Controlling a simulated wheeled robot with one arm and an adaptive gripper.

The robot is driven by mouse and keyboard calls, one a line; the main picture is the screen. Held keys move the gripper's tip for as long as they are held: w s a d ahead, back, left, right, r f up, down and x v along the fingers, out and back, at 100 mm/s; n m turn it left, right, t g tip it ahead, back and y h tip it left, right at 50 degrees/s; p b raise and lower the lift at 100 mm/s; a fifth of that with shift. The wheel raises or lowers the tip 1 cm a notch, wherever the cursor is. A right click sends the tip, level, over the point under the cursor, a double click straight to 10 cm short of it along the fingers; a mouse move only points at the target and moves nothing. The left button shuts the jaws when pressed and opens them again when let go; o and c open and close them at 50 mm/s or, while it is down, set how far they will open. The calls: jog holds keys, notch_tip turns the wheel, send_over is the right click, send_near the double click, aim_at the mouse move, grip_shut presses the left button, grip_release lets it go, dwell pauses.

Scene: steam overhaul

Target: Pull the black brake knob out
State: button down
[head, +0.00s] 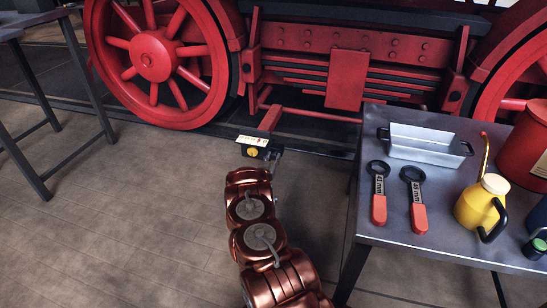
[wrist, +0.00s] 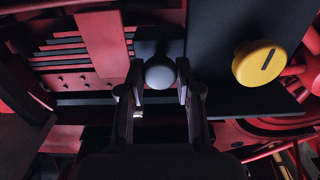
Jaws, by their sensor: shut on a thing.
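In the wrist view the black brake knob (wrist: 160,72) is a dark grey ball in front of a black panel (wrist: 219,45). My gripper (wrist: 161,84) has one finger on each side of it and is shut on it. In the head view my gripper (head: 275,157) is at the right end of a small box with a pale label plate (head: 253,141), low in front of the locomotive. The black knob itself is too small or hidden there. I cannot tell how far the knob stands out.
A yellow knob with a dark slot (wrist: 259,63) is right of the black one in the wrist view. The red locomotive wheel (head: 153,56) stands behind. A table (head: 376,233) at right holds a metal tray (head: 424,143), two wrenches and a yellow oil can (head: 477,207).

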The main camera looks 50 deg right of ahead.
jog(key=shift+p+v, duration=0.55)
jog(key=shift+v, duration=0.35)
jog(key=shift+a, duration=0.25)
jog(key=c, duration=0.9)
grip_release()
jog(key=shift+c, duration=0.2)
jog(key=shift+o, duration=0.8)
jog(key=shift+s, duration=0.1)
jog(key=v, duration=1.2)
